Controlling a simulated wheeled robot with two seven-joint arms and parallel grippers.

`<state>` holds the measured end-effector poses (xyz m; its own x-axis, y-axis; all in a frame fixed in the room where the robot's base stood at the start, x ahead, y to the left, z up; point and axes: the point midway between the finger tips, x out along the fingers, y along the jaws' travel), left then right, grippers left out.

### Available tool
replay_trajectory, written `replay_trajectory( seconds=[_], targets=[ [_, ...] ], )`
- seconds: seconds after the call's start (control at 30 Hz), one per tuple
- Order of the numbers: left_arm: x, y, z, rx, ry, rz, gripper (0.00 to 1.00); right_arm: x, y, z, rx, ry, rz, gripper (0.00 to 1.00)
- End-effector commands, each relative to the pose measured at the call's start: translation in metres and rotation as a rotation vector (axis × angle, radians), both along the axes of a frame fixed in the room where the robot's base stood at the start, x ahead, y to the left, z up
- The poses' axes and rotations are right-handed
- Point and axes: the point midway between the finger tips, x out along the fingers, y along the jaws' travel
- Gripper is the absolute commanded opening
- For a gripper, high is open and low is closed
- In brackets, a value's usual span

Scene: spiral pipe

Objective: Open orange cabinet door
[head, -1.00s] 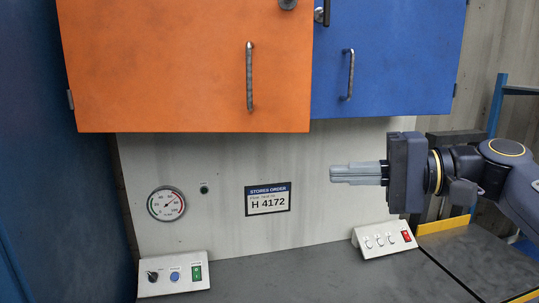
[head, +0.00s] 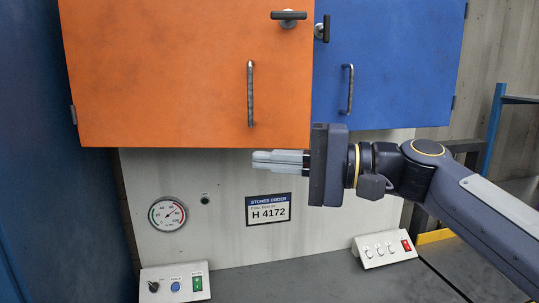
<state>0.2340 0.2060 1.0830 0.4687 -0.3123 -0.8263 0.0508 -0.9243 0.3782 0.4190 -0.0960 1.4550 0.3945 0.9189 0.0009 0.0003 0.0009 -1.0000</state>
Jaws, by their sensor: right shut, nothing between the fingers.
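The orange cabinet door (head: 170,75) fills the upper left of the head view and looks shut. Its vertical metal handle (head: 250,95) is near its lower right. A dark T-shaped latch handle (head: 288,16) sits at its upper right, lying horizontal. My right gripper (head: 256,160) is shut and empty, pointing left. Its fingertips show just below the door's bottom edge, under the vertical handle; I cannot tell how far in front of the wall they are. My left gripper is not in view.
A blue door (head: 400,60) with its own handle (head: 347,88) adjoins on the right. Below are a gauge (head: 167,214), an order label (head: 268,209) and two control boxes (head: 174,282) (head: 385,248) on the dark worktop (head: 320,280). A dark blue panel (head: 45,180) bounds the left.

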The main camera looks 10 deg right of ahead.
Motion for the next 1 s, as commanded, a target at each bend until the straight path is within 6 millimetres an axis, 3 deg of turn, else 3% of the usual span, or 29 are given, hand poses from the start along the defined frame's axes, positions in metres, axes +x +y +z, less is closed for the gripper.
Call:
replay_trajectory(
  seconds=[0.2,1.0],
  targets=[
    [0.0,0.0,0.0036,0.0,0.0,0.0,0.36,-0.0095,0.0067,-0.0002,-0.001,0.0,-0.001,0.0],
    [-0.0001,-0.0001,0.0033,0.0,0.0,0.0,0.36,-0.0096,0.007,-0.0004,-0.001,0.0,-0.001,0.0]
  ],
)
